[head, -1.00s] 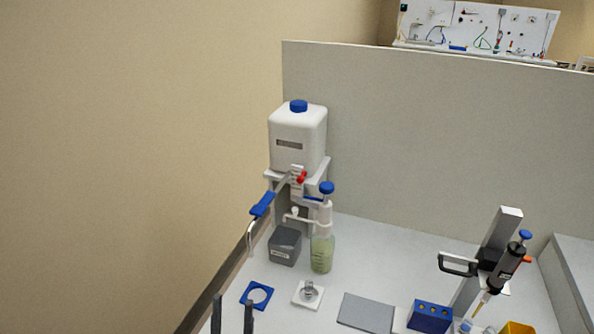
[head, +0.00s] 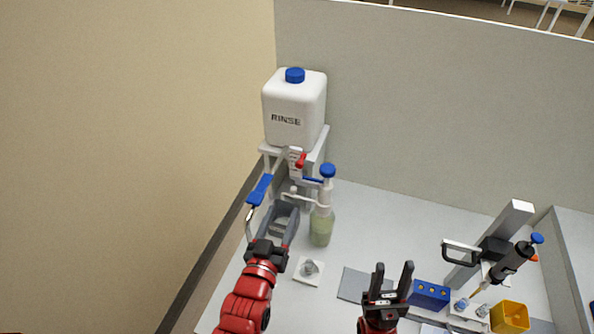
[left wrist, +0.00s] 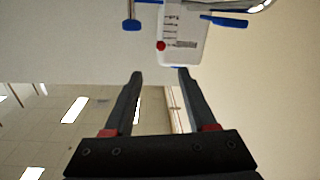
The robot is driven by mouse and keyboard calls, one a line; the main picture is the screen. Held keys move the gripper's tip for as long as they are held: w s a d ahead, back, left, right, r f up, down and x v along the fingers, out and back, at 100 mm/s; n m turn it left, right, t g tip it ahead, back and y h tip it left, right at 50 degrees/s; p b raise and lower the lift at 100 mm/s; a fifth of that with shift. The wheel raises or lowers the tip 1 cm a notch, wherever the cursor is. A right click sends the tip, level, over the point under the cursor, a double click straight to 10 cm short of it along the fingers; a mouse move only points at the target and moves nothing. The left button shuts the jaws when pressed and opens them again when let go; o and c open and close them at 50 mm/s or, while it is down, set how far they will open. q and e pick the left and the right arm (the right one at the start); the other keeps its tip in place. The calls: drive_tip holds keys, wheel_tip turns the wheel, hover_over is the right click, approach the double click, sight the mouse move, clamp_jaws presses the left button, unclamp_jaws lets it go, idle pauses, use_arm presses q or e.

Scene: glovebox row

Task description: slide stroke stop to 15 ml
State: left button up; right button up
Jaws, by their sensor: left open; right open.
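A white scale plate with a red stop (head: 301,160) stands below the front of the white RINSE tank (head: 294,110). In the left wrist view the red stop (left wrist: 161,46) sits at the end of the marked plate (left wrist: 171,24); the numbers are too small to read. My left gripper (head: 269,243) is below and in front of it, apart from it. In the left wrist view its fingers (left wrist: 159,72) are open and empty, pointing toward the tank. My right gripper (head: 393,268) is open and empty over the bench, to the right.
A blue-handled lever (head: 260,189) hangs left of the plate. A bottle of green liquid (head: 321,229) with a blue-topped dispenser (head: 327,172) stands close on the right. A grey box (head: 290,228) is behind my left gripper. A pipette stand (head: 515,215) is at right.

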use_arm(q)
drive_tip(key=b, duration=0.9)
approach(299, 167)
drive_tip(key=w, duration=0.2)
drive_tip(key=x, duration=0.2)
drive_tip(key=p+x, duration=0.1)
drive_tip(key=x, duration=0.2)
drive_tip(key=shift+w+d+r+p, duration=0.3)
drive_tip(key=shift+p, duration=0.1)
drive_tip(key=shift+w+f, duration=0.2)
drive_tip(key=shift+w, duration=0.2)
clamp_jaws()
